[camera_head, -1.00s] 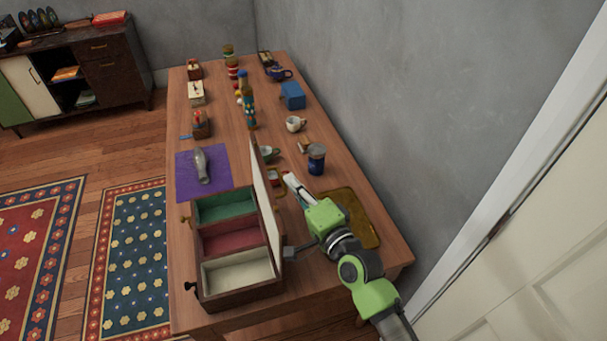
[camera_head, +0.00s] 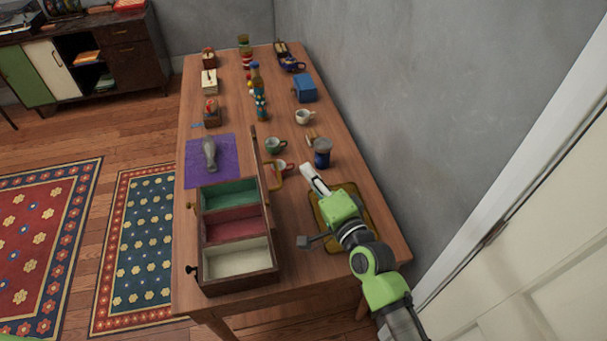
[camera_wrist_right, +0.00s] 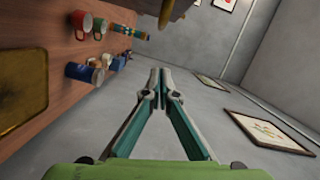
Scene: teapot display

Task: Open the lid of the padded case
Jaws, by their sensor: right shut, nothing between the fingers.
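The padded case (camera_head: 204,262) is a dark wooden box near the front of the table, with green, red and cream padded compartments showing from above. Its lid (camera_head: 262,185) stands raised along the box's right side and shows nearly edge-on, so its faces are mostly hidden. My right gripper (camera_head: 312,180) is right of the case and lid, apart from them, above the table. In the right wrist view its fingers (camera_wrist_right: 161,80) meet at the tips with nothing between them. My left gripper is out of view.
A yellowish tray (camera_head: 375,225) lies under my right arm. A red-and-white cup (camera_head: 280,167), a green cup (camera_head: 275,146) and a blue jar (camera_head: 322,152) stand close to the gripper. A wall borders the right.

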